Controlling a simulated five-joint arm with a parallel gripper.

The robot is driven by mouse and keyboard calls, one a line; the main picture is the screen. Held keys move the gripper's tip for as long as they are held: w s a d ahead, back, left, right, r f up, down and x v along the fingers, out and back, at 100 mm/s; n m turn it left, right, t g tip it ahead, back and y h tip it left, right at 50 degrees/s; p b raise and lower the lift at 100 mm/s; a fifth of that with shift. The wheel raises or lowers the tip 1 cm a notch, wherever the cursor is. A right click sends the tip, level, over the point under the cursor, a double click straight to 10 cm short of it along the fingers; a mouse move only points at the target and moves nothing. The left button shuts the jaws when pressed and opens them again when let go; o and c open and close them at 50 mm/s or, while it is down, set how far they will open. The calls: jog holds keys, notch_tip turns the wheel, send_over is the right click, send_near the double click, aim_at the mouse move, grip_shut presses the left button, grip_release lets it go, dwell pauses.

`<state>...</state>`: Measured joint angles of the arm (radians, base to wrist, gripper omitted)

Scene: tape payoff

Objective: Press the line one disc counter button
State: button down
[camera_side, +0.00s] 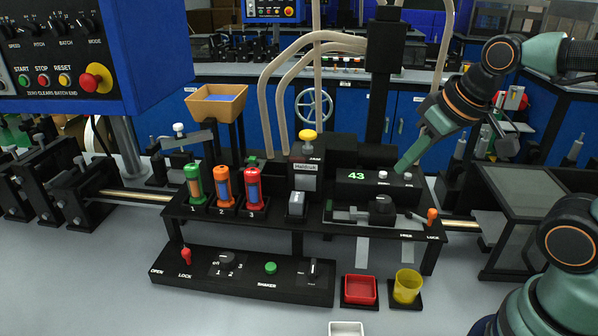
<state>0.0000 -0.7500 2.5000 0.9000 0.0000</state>
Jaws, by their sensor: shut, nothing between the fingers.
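A black counter box (345,186) with a green display reading 43 stands on the right part of the black bench rack. Two small pale buttons sit on its top right of the display: a left button (382,175) and a right button (407,177). Their labels are too small to read. My gripper (402,168) is shut and empty, reaching down from the upper right. Its green tip is just above the box's right end, close to the right button. I cannot tell whether it touches the button.
A black post (384,45) rises behind the counter. A knob (382,204) and an orange-handled lever (432,215) sit in front of it. Three coloured cylinders stand left on the rack (280,222). A red tray (359,289) and yellow cup (407,286) are below.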

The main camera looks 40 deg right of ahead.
jog(key=shift+w, duration=0.1)
dwell(0.4)
notch_tip(320, 180, up, 2)
jog(key=n+t+h, duration=0.2)
jog(key=n, duration=0.6)
send_over(386, 174)
jog(key=shift+d, duration=0.1)
jog(key=shift+f, duration=4.45)
jog(key=shift+f, duration=0.1)
jog(key=shift+a+f, duration=0.2)
jog(key=shift+f, duration=0.05)
